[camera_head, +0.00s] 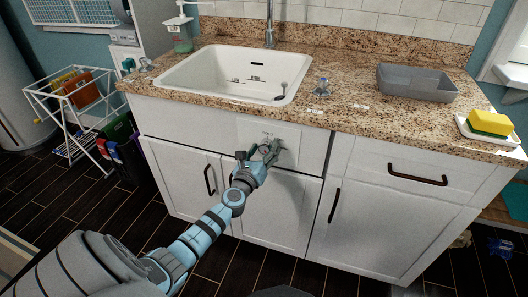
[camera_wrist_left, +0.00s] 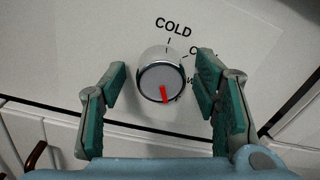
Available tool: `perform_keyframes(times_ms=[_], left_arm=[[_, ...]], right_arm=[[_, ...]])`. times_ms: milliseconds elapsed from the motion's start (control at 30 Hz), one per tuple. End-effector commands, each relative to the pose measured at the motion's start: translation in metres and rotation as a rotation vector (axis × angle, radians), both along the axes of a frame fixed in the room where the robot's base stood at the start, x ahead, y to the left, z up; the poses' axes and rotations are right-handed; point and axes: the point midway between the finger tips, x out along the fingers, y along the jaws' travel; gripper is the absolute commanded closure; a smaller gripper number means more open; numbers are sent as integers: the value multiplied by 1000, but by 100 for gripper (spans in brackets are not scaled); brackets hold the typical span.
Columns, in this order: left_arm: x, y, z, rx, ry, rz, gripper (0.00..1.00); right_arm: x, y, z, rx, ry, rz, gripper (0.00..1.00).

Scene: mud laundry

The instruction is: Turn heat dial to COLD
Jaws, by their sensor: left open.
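The heat dial (camera_wrist_left: 162,76) is a round silver knob with a grey face and a red pointer. It sits on a white panel below the sink. In the left wrist view its red pointer points down, away from the COLD label (camera_wrist_left: 173,29) above the knob. Other label letters at its right are partly hidden by a finger. My left gripper (camera_wrist_left: 160,88) is open, with one green-padded finger on each side of the dial and visible gaps to both. In the head view my left gripper (camera_head: 262,154) is at the panel (camera_head: 308,137). My right gripper is not in view.
Above the panel is a speckled counter (camera_head: 340,98) with a white sink (camera_head: 210,83), a grey tray (camera_head: 415,84) and a yellow-green sponge (camera_head: 489,122). White cabinet doors with dark handles (camera_head: 210,180) lie below. A white rack (camera_head: 75,105) stands at left.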

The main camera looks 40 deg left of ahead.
Motion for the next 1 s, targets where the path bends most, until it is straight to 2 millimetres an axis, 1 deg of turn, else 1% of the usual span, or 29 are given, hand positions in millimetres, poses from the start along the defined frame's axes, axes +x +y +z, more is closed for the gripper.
perform_keyframes(times_ms=[200, 233, 467, 500, 533, 767, 1000], left_arm=[[1, 0, 0, 0, 0, 0, 44], [1, 0, 0, 0, 0, 0, 46], [1, 0, 0, 0, 0, 0, 83], [1, 0, 0, 0, 0, 0, 89], [1, 0, 0, 0, 1, 0, 92], [1, 0, 0, -13, -4, -1, 92], [1, 0, -1, -97, -34, -1, 92]], right_arm=[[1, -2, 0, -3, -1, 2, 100], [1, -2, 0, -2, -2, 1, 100], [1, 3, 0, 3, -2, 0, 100], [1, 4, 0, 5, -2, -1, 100], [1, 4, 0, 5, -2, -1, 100], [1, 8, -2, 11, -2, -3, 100], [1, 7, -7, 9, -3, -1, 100]])
